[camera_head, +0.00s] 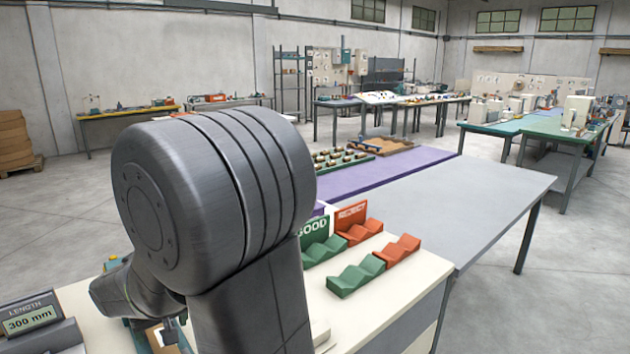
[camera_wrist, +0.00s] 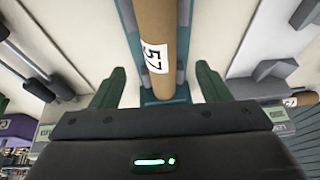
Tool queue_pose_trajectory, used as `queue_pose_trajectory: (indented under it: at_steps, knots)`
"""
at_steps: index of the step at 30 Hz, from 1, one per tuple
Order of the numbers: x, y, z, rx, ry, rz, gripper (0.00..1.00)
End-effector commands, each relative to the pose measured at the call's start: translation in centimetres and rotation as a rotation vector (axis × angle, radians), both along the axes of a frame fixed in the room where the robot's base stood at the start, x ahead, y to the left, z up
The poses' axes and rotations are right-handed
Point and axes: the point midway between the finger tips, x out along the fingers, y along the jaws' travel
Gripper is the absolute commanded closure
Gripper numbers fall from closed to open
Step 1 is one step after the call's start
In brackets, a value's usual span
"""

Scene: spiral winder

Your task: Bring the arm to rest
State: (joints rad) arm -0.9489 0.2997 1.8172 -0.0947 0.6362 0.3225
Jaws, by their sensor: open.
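My gripper (camera_wrist: 160,78) shows in the wrist view with its two green fingers spread apart. It is open, and neither finger touches the tube. A brown cardboard tube (camera_wrist: 153,20) with a white label reading 57 lies on a teal and grey bed (camera_wrist: 126,12) in front of the gripper, in line with the gap between the fingers. In the head view my large dark arm link fills the left middle and hides my gripper and most of the bench below it.
A length display (camera_head: 30,318) reading 300 mm stands at the lower left. Green GOOD cradles (camera_head: 356,277) and red REJECT cradles (camera_head: 398,250) sit on the cream bench right of my arm. A grey table (camera_head: 470,195) beyond is bare. Another tube end (camera_wrist: 301,99) shows at right.

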Motion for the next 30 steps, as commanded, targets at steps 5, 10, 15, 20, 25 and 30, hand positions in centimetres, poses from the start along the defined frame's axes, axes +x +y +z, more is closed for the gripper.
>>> queue_pose_trajectory:
  at_steps: [5, 10, 15, 20, 25, 30]
  knots:
    - [0.8, 0.8, -2.8, -0.003, 0.002, 0.0, 0.3]
    - [1.5, 1.5, -5.3, -0.002, 0.002, -0.001, 0.3]
    - [2.1, 2.2, -7.5, -0.003, 0.002, 0.0, 0.3]
    - [2.2, 2.2, -5.9, 0.002, -0.001, 0.0, 0.3]
    - [2.1, 2.2, -5.5, 0.001, -0.001, 0.0, 0.3]
    - [2.1, 2.2, -5.5, 0.001, 0.0, 0.0, 0.3]
